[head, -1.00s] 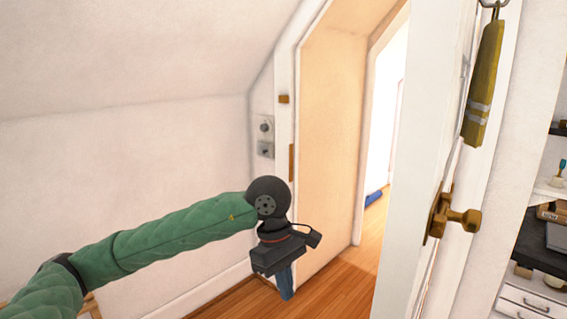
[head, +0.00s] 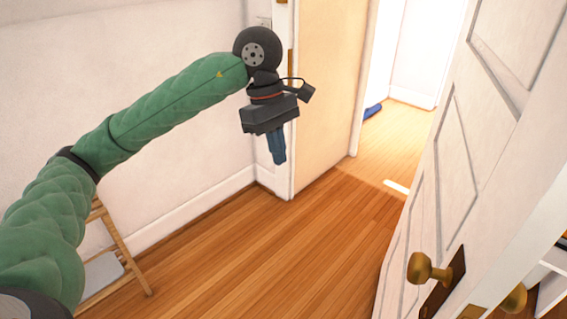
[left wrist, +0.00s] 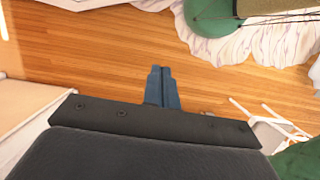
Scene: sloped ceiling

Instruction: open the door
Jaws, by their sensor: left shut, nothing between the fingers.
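The white panelled door (head: 480,140) stands ajar at the right of the head view, with the doorway open to its left. Its brass knob (head: 428,270) shows near the bottom right, and a second brass knob shows on the other side of the door edge. My left gripper (head: 279,162) hangs pointing down in front of the left door jamb, well to the left of the knob and apart from the door. Its blue fingers (left wrist: 162,88) are together and empty over the wooden floor in the left wrist view. My right gripper is not in view.
Through the doorway a wooden floor (head: 400,135) runs on, with a blue object (head: 373,111) on it. A wooden-framed item (head: 105,265) stands by the left wall. The floor (head: 270,250) between my left arm and the door is clear. White ruffled fabric (left wrist: 232,70) lies in the left wrist view.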

